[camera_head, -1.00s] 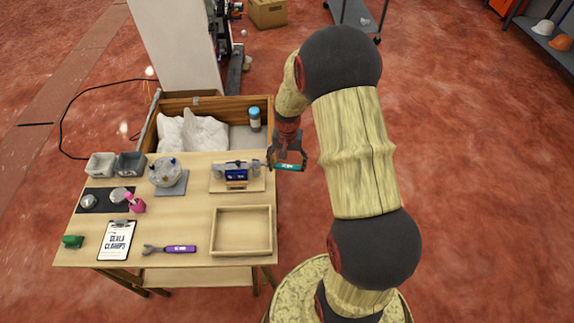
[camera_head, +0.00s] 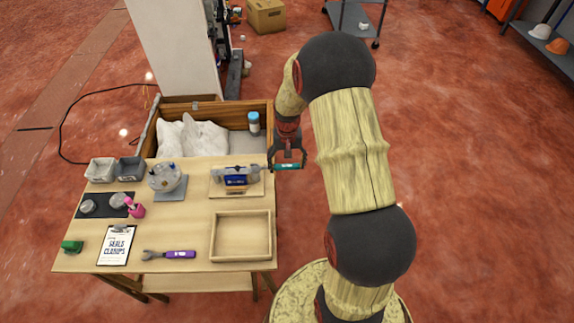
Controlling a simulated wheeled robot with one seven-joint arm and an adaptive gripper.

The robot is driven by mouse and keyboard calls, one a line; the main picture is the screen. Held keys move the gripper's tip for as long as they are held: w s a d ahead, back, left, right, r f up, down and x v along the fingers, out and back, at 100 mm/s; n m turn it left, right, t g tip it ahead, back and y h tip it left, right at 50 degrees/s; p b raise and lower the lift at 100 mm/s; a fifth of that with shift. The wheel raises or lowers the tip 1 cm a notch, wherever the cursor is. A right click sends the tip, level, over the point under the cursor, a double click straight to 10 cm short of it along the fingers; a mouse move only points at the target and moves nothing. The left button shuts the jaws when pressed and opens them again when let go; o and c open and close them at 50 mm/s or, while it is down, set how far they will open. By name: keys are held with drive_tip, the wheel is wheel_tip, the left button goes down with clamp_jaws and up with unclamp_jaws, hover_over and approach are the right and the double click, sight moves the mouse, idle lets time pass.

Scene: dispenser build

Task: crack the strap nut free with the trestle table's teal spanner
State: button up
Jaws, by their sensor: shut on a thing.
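My gripper (camera_head: 288,162) is at the right edge of the trestle table (camera_head: 190,215), shut on the teal spanner. The teal handle of the spanner (camera_head: 288,167) lies crosswise between the fingers. Its head is not clear, as it points toward the grey parts of the fixture. The fixture with a blue block (camera_head: 235,180) stands on a pale wooden board just left of the gripper. The strap nut is too small to make out, and I cannot tell whether the spanner touches it.
A purple-handled spanner (camera_head: 180,254) lies at the table's front, beside an empty wooden tray (camera_head: 241,258). A clipboard (camera_head: 116,247), grey bins (camera_head: 131,168), a round grey device (camera_head: 167,178) and a pink bottle (camera_head: 135,209) are to the left. A wooden crate (camera_head: 262,106) stands behind. Floor right is open.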

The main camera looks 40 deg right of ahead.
drive_tip(key=shift+w+d+n, duration=0.35)
drive_tip(key=shift+w+n, duration=0.25)
drive_tip(key=shift+s, duration=0.15)
drive_tip(key=shift+r+p, duration=0.2)
drive_tip(key=shift+p, duration=0.15)
drive_tip(key=shift+r+p, duration=1.3)
drive_tip(key=shift+r, duration=0.55)
drive_tip(key=shift+a, duration=0.1)
